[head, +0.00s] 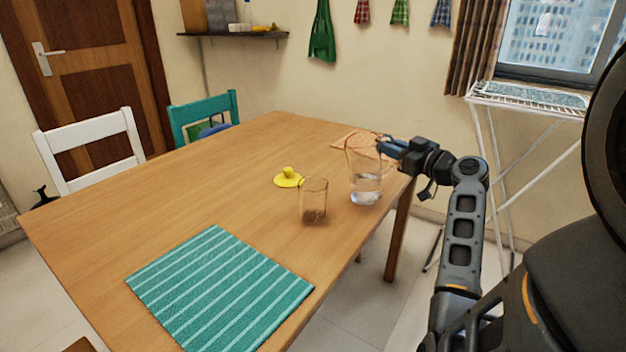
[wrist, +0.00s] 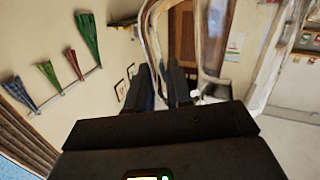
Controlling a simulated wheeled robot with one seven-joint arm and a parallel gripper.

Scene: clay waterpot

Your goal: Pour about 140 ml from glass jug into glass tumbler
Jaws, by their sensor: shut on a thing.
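The glass jug (head: 366,182) is upright near the right end of the table, with clear water in its lower part. My gripper (head: 387,147) is shut on the jug near its upper right side; the exact grip is hard to see. In the wrist view the jug's clear glass (wrist: 213,70) shows large beyond the two dark fingers (wrist: 162,88). I cannot tell whether the jug's base touches the table. The glass tumbler (head: 313,200) stands upright on the table, left of and apart from the jug. Its bottom looks darker; I cannot tell whether it holds liquid.
A yellow lid-like object (head: 288,178) lies just behind the tumbler. A teal striped mat (head: 220,285) covers the table's near part. An orange mat (head: 350,143) lies behind the jug. The wooden table (head: 120,215) is clear on the left. A white drying rack (head: 520,100) stands right.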

